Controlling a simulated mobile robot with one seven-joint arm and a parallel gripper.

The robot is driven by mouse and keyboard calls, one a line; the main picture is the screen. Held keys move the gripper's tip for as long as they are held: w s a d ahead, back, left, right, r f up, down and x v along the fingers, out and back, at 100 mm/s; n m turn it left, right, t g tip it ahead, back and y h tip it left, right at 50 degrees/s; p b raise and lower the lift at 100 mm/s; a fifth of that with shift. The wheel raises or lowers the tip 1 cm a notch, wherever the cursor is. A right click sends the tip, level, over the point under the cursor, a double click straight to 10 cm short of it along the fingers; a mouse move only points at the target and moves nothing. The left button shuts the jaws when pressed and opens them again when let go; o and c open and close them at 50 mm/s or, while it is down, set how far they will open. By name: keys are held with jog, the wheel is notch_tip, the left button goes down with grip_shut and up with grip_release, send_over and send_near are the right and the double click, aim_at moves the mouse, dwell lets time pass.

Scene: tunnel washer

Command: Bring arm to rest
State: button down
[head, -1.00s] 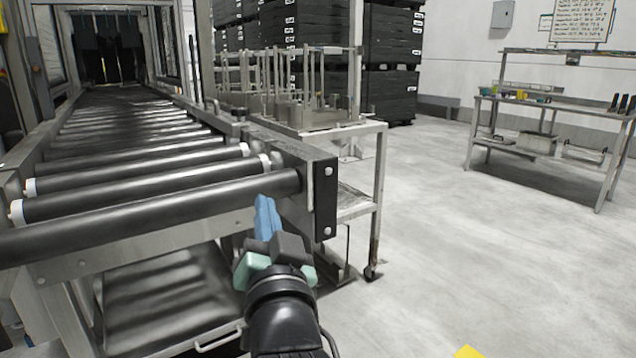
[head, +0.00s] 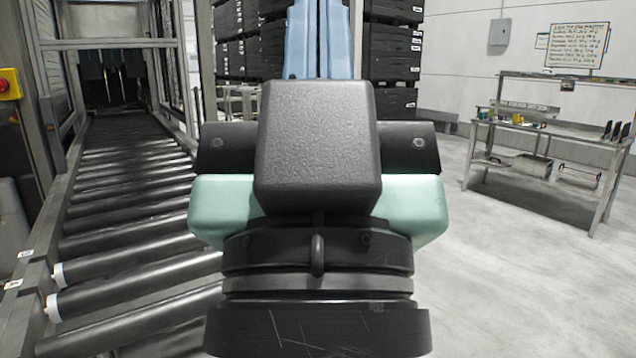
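My gripper (head: 320,38) is large in the middle of the head view, raised close to the camera and pointing up. Its two light blue fingers lie side by side with no clear gap, and their tips are cut off by the top edge. I see nothing held between the visible parts. The black block and pale green sides of its body hide much of the middle of the scene.
The roller conveyor (head: 125,215) runs along the left into the washer opening. A red button on a yellow box (head: 10,84) is at the left edge. Black stacked crates (head: 393,50) stand behind. A workbench (head: 545,128) stands right, with open floor (head: 510,270) before it.

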notch_tip(320, 180, up, 22)
jog(key=p, duration=1.9)
